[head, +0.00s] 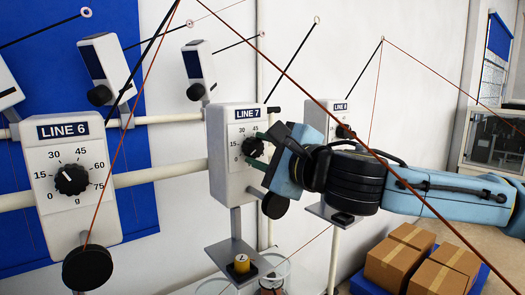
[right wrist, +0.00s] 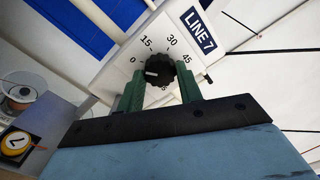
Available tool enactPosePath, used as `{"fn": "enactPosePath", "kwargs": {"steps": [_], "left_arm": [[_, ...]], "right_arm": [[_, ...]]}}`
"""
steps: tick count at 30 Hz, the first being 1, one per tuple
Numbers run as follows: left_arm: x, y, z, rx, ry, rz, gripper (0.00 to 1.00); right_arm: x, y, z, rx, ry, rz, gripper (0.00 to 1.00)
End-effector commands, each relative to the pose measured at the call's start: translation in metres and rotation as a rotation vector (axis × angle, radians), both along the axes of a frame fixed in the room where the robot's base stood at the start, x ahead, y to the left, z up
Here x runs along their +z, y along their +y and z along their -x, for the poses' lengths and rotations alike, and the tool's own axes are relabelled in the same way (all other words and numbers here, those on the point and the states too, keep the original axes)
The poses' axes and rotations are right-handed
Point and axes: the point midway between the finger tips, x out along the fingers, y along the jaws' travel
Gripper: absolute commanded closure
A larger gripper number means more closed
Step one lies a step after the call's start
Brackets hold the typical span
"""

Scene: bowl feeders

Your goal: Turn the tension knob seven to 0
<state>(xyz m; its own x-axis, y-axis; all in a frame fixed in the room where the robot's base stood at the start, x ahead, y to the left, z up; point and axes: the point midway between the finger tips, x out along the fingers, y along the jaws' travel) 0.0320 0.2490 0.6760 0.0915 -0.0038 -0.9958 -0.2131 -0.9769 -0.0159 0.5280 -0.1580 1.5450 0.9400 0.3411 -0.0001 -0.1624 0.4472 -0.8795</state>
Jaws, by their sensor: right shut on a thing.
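The LINE 7 box (head: 232,180) is white and stands in the middle of the head view. Its dark, ribbed tension knob (head: 253,147) sits on a scale with 15, 30 and 45 legible. My right gripper (head: 262,151) reaches it from the right, and its green fingers are shut on the knob. In the right wrist view, the knob (right wrist: 160,70) lies between the two fingers (right wrist: 160,88). Its white mark points left, close to the 0 side of the scale. The lower scale is partly hidden by the gripper. My left gripper is not in view.
The LINE 6 box (head: 72,180) stands to the left and the LINE 8 box (head: 328,118) behind to the right. Thin red and black lines cross the view. A small shelf (head: 238,256) holds a yellow spool below LINE 7. Cardboard boxes (head: 400,262) sit at lower right.

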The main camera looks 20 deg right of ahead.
Motion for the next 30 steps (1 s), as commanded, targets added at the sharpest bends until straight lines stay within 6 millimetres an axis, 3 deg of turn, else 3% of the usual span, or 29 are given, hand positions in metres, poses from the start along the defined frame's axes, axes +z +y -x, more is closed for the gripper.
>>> {"fn": "enactPosePath", "kwargs": {"steps": [1, 6, 17, 23, 29, 30], "left_arm": [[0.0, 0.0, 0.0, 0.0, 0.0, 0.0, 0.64], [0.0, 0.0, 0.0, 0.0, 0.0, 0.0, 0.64], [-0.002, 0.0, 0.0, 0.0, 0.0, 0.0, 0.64], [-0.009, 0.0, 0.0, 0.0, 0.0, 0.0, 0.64], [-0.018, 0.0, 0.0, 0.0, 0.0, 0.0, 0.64], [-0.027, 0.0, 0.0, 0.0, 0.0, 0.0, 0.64]], "right_arm": [[0.0, 0.0, 0.0, 0.0, -0.001, 0.003, 0.63], [0.0, 0.0, 0.0, 0.0, 0.0, 0.001, 0.43], [0.0, -0.002, 0.005, 0.0, -0.001, 0.0, 0.43], [-0.001, -0.013, 0.034, 0.0, -0.002, -0.001, 0.43], [-0.001, -0.03, 0.081, -0.001, -0.004, 0.001, 0.43], [-0.003, -0.033, 0.088, -0.003, -0.006, 0.0, 0.43]]}}
